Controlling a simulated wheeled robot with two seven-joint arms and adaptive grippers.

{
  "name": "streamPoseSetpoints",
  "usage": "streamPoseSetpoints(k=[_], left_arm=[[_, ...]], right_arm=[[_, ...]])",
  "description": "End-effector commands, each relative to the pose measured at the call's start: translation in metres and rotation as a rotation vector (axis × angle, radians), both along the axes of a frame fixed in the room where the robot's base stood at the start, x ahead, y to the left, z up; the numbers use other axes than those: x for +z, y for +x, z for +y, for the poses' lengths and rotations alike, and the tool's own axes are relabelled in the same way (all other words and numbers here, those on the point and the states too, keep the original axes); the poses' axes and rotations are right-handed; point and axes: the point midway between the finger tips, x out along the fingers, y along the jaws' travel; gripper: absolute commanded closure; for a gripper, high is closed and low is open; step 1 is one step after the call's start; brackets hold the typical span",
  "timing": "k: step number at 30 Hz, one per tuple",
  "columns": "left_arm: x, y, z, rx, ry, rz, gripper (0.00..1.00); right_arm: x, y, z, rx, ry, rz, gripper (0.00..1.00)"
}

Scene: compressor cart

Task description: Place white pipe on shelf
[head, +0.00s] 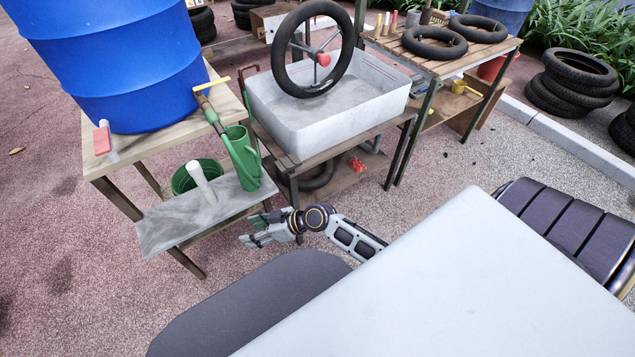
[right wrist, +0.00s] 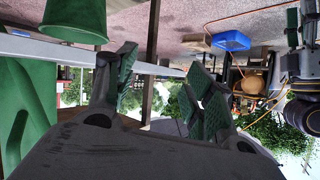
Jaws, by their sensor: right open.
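The white pipe (head: 201,184) stands tilted at the lower grey shelf (head: 163,229) of the wooden stand at left, in front of a green bucket (head: 182,181). Its lower end looks to rest on the shelf. My right gripper (head: 250,229) is open and empty, low in front of the shelf's right end and apart from the pipe. In the right wrist view its two green-padded fingers (right wrist: 160,92) are spread with nothing between them. I cannot make out the pipe there. My left gripper is not in view.
A blue barrel (head: 120,60) and a red-handled item (head: 102,138) are on the stand's top. A grey wash basin (head: 320,125) with a tyre stands right. The paving in front is clear.

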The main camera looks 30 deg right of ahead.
Motion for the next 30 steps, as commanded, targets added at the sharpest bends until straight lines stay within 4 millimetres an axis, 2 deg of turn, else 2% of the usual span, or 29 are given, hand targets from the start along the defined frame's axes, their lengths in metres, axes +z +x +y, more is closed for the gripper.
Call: streamPoseSetpoints(k=[3,11,18,24,30], left_arm=[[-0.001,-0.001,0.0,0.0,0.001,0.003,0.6],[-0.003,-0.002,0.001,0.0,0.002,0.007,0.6],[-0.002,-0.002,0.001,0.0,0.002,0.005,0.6],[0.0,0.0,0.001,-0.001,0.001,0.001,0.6],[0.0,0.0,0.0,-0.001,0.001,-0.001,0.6]], right_arm=[[-0.028,-0.019,-0.004,-0.019,-0.055,0.093,0.47],[-0.084,-0.06,-0.022,-0.095,-0.19,0.299,0.47],[-0.129,-0.103,-0.05,-0.208,-0.33,0.485,0.47],[-0.157,-0.141,-0.078,-0.333,-0.45,0.626,0.47],[-0.171,-0.168,-0.101,-0.439,-0.542,0.717,0.47]])
